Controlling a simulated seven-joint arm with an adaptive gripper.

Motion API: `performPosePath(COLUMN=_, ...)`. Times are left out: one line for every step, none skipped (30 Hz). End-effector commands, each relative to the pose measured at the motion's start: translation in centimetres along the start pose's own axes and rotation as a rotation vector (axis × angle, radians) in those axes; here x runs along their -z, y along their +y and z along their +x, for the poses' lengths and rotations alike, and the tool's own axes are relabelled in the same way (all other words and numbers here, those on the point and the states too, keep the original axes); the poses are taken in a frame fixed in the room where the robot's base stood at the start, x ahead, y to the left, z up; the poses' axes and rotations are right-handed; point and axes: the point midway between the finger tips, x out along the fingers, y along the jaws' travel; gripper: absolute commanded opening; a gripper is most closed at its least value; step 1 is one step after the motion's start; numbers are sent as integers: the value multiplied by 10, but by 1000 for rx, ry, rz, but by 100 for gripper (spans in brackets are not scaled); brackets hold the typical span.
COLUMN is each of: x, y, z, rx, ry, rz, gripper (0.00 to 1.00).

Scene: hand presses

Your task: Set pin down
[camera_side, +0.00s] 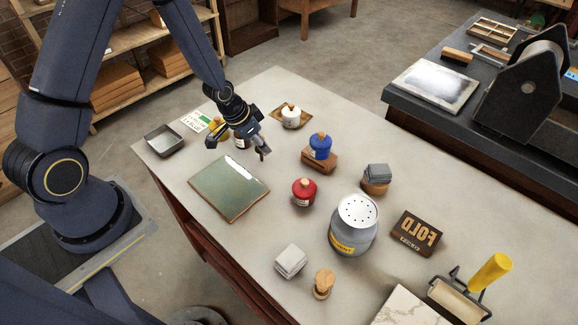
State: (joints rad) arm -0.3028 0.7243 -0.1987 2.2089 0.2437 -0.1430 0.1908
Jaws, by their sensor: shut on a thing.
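My gripper (243,143) hangs low over the table (280,240), just beyond the far edge of a green-grey plate (229,188). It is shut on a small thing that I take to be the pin. The pin is too small and dark to make out among the fingers. I cannot tell whether it touches the table.
A yellow jar (216,124) and metal tray (164,140) are left of my gripper. A white jar (291,118), blue jar (320,146) and red jar (304,192) are right of it. A shaker can (353,226) stands nearer the front. Bare table lies between the plate and the red jar.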

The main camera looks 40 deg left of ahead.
Motion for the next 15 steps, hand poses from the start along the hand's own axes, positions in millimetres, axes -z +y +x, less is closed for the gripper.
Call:
performPosePath(x=0, y=0, z=0, rx=0, ry=1, rz=0, gripper=0)
performPosePath(x=0, y=0, z=0, rx=0, ry=1, rz=0, gripper=0)
performPosePath(x=0, y=0, z=0, rx=0, ry=1, rz=0, gripper=0)
performPosePath(x=0, y=0, z=0, rx=0, ry=1, rz=0, gripper=0)
performPosePath(x=0, y=0, z=0, rx=0, ry=1, rz=0, gripper=0)
performPosePath(x=0, y=0, z=2, rx=0, ry=0, rz=0, gripper=0)
performPosePath(x=-1, y=0, z=2, rx=0, ry=0, rz=0, gripper=0)
performPosePath(x=-1, y=0, z=2, rx=0, ry=1, rz=-1, gripper=34)
performPosePath(x=0, y=0, z=2, rx=0, ry=1, rz=-1, gripper=38)
performPosePath(x=0, y=0, z=2, rx=0, ry=1, rz=-1, gripper=42)
performPosePath(x=0, y=0, z=2, rx=0, ry=1, rz=-1, gripper=45)
performPosePath(x=0, y=0, z=2, rx=0, ry=1, rz=-1, gripper=49)
performPosePath(x=0, y=0, z=2, rx=0, ry=1, rz=-1, gripper=52)
performPosePath(x=0, y=0, z=2, rx=0, ry=1, rz=-1, gripper=55)
performPosePath(x=0, y=0, z=2, rx=0, ry=0, rz=-1, gripper=57)
